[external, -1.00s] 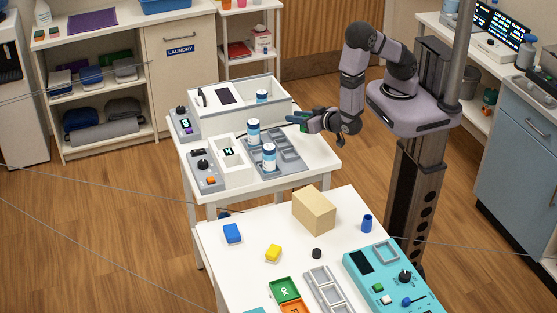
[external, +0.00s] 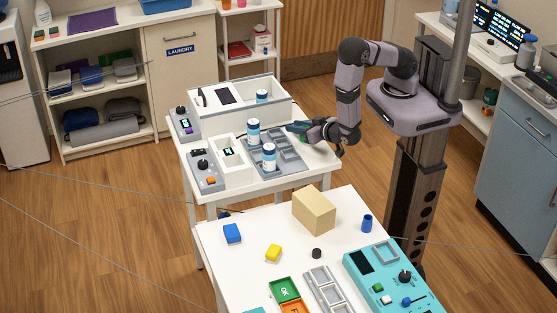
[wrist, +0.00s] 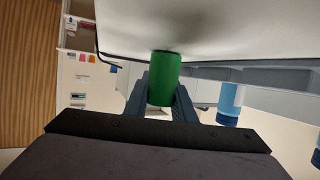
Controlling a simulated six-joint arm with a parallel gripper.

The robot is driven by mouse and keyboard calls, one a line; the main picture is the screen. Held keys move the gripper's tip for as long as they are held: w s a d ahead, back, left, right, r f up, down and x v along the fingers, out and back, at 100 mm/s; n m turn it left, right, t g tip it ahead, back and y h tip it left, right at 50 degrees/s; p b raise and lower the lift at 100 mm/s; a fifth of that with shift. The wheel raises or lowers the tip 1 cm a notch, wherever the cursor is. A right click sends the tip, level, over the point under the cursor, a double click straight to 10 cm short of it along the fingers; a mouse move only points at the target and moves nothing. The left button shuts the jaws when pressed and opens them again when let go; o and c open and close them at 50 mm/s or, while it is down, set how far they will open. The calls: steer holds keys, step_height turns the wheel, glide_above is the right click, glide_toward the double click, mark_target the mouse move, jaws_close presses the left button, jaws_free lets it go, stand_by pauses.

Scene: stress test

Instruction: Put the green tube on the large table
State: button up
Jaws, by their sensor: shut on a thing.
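The green tube (wrist: 163,82) is between the fingers of my gripper (wrist: 162,100) in the wrist view. The gripper is shut on it, and its far end is at or close to a white table surface (wrist: 220,25); contact cannot be told. In the external view my gripper (external: 296,128) is low over the right side of the back white table (external: 318,158), beside a grey tray. The tube is mostly hidden there, with a little green showing. A second white table (external: 265,225) stands in front. Which of the two is the large table is not marked.
Blue-and-white bottles (external: 269,157) stand by the grey compartment tray (external: 292,157), left of my gripper. A white bin (external: 240,110) is behind. The front table holds a cardboard box (external: 314,209), a blue cup (external: 367,223) and a teal console (external: 390,275).

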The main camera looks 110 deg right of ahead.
steer(key=shift+f, duration=0.1)
steer(key=shift+f, duration=0.1)
steer(key=o, duration=0.7)
steer(key=shift+o, duration=0.2)
steer(key=shift+a+r, duration=0.1)
steer(key=shift+r, duration=0.15)
steer(key=b+v, duration=0.3)
steer(key=v, duration=0.8)
steer(key=shift+s+a, duration=0.15)
steer(key=shift+a, duration=0.2)
steer(key=o, duration=0.4)
steer(key=shift+r, duration=0.1)
